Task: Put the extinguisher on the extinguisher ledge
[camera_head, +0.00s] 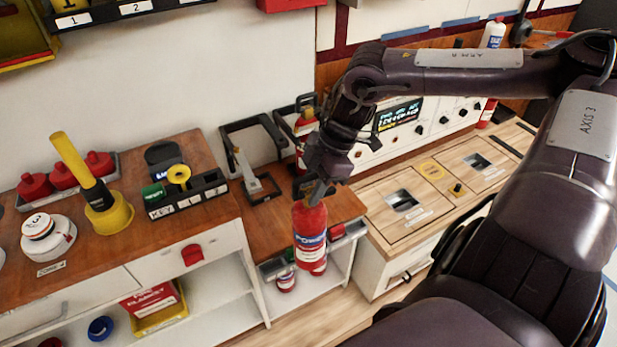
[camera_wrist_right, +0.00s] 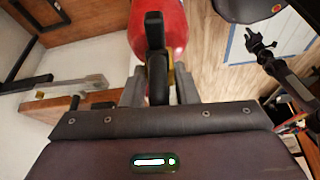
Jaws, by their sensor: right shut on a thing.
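The extinguisher (camera_head: 310,235) is a red cylinder with a blue and white label. My right gripper (camera_head: 314,194) is shut on its top and holds it roughly upright in front of the low wooden counter. In the right wrist view, the extinguisher's red body (camera_wrist_right: 173,25) shows beyond the fingers (camera_wrist_right: 160,88), with its black handle between them. I cannot tell which surface is the extinguisher ledge; the wooden top (camera_head: 345,204) behind the held extinguisher is partly hidden. A dark claw-ended arm (camera_wrist_right: 262,47) at the right of the wrist view may be my left one; its jaw state is unclear.
Another red extinguisher (camera_head: 306,128) stands at the back by black brackets (camera_head: 250,130). A yellow-handled tool (camera_head: 75,160) and key rack (camera_head: 187,195) sit on the left counter. Red items (camera_head: 286,282) sit on the shelf below. The panelled bench (camera_head: 385,215) lies right.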

